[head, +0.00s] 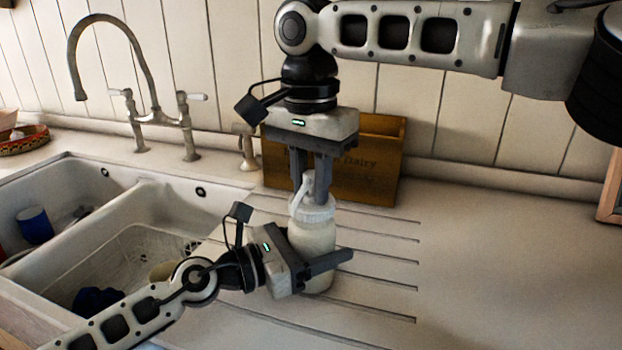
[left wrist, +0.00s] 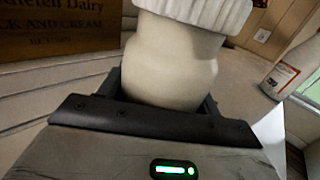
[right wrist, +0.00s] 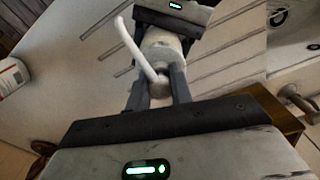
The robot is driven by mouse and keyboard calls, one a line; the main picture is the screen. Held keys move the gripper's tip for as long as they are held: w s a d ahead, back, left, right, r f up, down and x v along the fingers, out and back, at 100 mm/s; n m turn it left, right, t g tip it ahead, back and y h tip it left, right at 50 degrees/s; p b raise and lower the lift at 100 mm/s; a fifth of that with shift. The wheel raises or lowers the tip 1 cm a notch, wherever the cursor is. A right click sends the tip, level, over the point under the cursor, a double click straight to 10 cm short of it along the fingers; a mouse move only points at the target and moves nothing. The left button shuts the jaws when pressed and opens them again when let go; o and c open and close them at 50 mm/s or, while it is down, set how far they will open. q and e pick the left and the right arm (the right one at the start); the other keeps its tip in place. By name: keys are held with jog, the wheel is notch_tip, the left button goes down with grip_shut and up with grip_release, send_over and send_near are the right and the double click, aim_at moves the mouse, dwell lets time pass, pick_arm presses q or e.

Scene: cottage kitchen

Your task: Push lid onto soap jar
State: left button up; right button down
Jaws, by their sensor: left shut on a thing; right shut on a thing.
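The cream soap jar (head: 313,238) stands upright on the ridged drainboard; its body also fills the middle of the left wrist view (left wrist: 172,65). My left gripper (head: 332,263) is shut around the jar's lower body from the side. The white lid (head: 318,212) has a ribbed collar and a pump spout, and its collar shows above the jar in the left wrist view (left wrist: 205,10). I see no gap between collar and jar, but cannot tell how firmly it sits. My right gripper (head: 310,192) points down, shut on the lid's pump top; the spout (right wrist: 138,50) sticks out beside its fingers.
A wooden dairy box (head: 372,165) stands close behind the jar. The white double sink (head: 150,220) lies left, with a blue cup (head: 35,225) in it and a tall tap (head: 75,50) behind. The counter (head: 500,260) at right is clear. A labelled white bottle shows in the left wrist view (left wrist: 292,70).

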jog(key=shift+f, duration=0.65)
jog(key=c, duration=1.2)
grip_release()
jog(key=shift+o, duration=0.2)
notch_tip(320, 180, up, 12)
jog(key=shift+r, duration=0.1)
pick_arm(q)
jog(key=o, duration=1.5)
jog(key=shift+c, duration=0.2)
jog(key=b+v, duration=0.3)
jog(key=v, duration=0.4)
jog(key=b+v, duration=0.3)
jog(key=v, duration=0.5)
jog(key=shift+f, duration=0.2)
pick_arm(e)
notch_tip(320, 180, down, 6)
pick_arm(q)
jog(key=shift+s+a+r, duration=0.2)
jog(key=shift+s+a, duration=0.05)
jog(key=shift+a, duration=0.2)
